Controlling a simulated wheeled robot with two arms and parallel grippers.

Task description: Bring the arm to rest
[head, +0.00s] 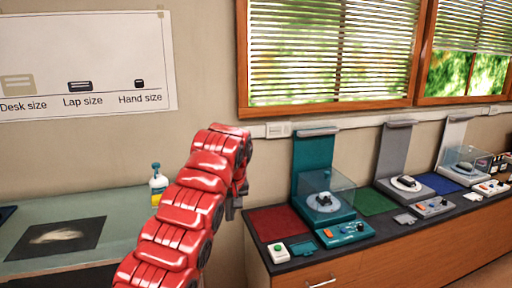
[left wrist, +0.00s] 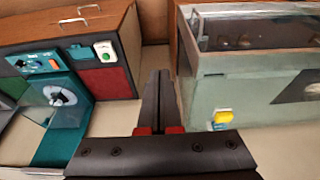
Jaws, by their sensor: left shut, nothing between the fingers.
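My red left arm (head: 190,205) rises from the bottom of the head view and bends at its top. My left gripper (head: 235,207) is a small dark shape hanging at the arm's right side, in front of the gap between the two counters. In the left wrist view my left gripper (left wrist: 160,78) has its two dark fingers together, shut and empty. No object touches the fingers. My right gripper is not in view.
The right counter (head: 395,262) holds a teal device (head: 326,203), grey devices and a white box with a green button (head: 278,252). The left counter (head: 110,205) holds a spray bottle (head: 158,186) and a dark mat (head: 57,238). Floor shows between the counters.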

